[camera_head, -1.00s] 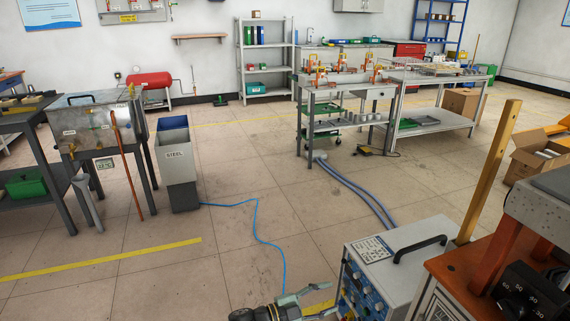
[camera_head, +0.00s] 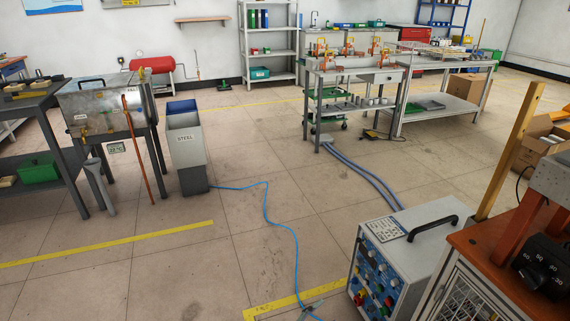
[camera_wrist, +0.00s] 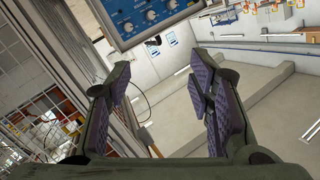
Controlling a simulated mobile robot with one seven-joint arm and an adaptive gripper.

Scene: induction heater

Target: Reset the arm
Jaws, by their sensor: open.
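My gripper (camera_wrist: 160,98) is open in the wrist view, with its two dark padded fingers well apart. Nothing is held between them; the floor and wall show through the gap. In the head view the gripper is almost wholly out of frame, with only what looks like a small tip at the bottom edge. The blue control panel (camera_wrist: 152,18) of the heater box shows beyond the fingers at the top of the wrist view.
The grey heater box (camera_head: 440,208) with a black handle stands at the lower right, beside an orange-topped cabinet (camera_head: 478,248). A blue hose (camera_head: 268,215) runs over the floor to the steel bin (camera_head: 187,150). A workbench (camera_head: 355,72) stands at the back.

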